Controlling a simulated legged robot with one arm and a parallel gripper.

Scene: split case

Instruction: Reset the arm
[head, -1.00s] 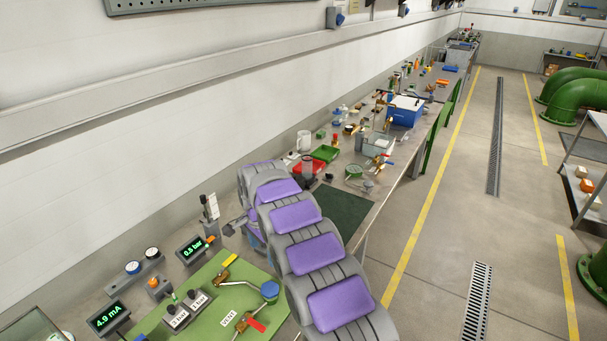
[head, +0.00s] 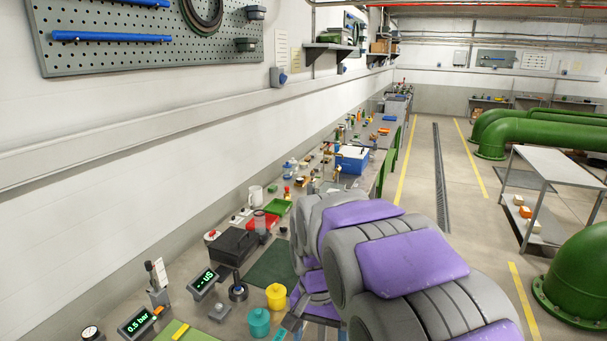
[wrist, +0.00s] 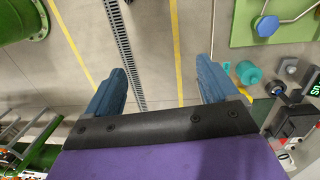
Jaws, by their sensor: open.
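My gripper shows in the wrist view (wrist: 160,90) with its two blue fingers wide apart and nothing between them. The grey floor with a drain grate and yellow lines lies behind the fingers. In the head view my grey and purple arm is folded up at the lower right, over the edge of the workbench (head: 272,262). The fingers are not clearly visible in the head view; the arm links hide much of that area.
A yellow cylinder (head: 276,296) and a teal cylinder (head: 259,322) stand on the bench left of my arm. A black box (head: 231,246), a red tray (head: 263,222) and a green tray (head: 278,206) sit farther back. Green pipes (head: 545,130) and a metal table (head: 562,167) are at the right.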

